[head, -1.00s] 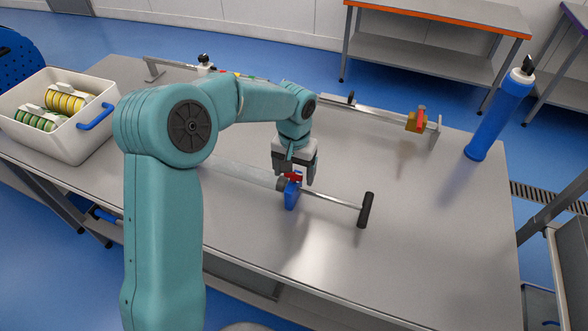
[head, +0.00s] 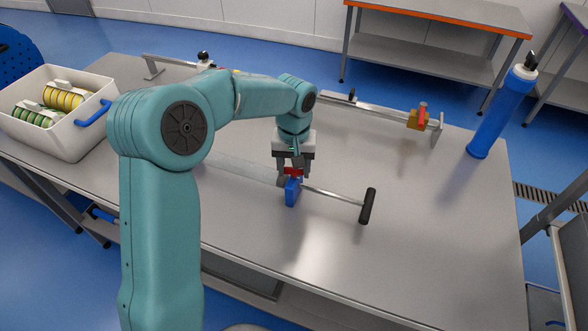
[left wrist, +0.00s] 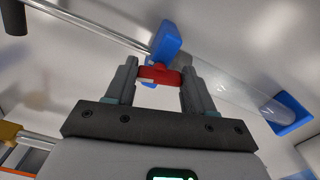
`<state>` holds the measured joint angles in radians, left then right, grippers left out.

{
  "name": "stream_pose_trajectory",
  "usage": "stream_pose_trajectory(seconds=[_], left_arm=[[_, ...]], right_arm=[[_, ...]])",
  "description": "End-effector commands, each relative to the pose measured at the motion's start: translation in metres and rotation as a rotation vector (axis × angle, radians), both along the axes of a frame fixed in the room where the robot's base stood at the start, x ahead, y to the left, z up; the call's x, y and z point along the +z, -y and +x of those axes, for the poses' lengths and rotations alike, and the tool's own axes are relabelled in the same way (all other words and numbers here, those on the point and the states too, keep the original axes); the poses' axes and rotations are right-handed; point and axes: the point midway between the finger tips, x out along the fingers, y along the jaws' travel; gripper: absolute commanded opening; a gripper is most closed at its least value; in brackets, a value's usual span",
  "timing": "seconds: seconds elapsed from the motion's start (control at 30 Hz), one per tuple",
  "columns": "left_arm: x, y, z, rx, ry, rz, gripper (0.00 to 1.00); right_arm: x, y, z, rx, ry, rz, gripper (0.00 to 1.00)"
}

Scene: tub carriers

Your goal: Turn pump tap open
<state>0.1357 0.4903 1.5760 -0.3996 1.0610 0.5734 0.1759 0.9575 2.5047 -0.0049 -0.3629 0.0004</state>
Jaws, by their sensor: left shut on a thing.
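The pump lies on the grey table (head: 430,225). It has a clear tube (head: 243,170), a blue end block (head: 292,192), a thin metal rod and a black T-handle (head: 367,206). The red tap (head: 293,171) sits on the blue block. My left gripper (head: 294,175) points down over it and is shut on the red tap. In the left wrist view the red tap (left wrist: 160,75) lies crosswise between the two fingers, beside the blue block (left wrist: 166,43). The fingers partly hide the tap in the head view. My right gripper is not in view.
A white tub (head: 75,142) with yellow and green rolls stands at the left. A metal rail (head: 375,108) with a brass block (head: 417,120) and red lever lies at the back. The table's right front is clear.

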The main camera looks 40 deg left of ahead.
Motion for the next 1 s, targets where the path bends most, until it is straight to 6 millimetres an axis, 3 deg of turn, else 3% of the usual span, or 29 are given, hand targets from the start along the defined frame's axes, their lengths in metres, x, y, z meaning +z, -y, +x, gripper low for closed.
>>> stream_pose_trajectory(seconds=[0.3,1.0], left_arm=[[-0.004,0.0,0.0,0.301,-0.003,0.0,0.23],[-0.004,-0.001,-0.001,0.957,-0.005,0.004,0.23]], right_arm=[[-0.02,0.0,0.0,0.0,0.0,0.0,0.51],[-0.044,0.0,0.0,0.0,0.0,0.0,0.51]])
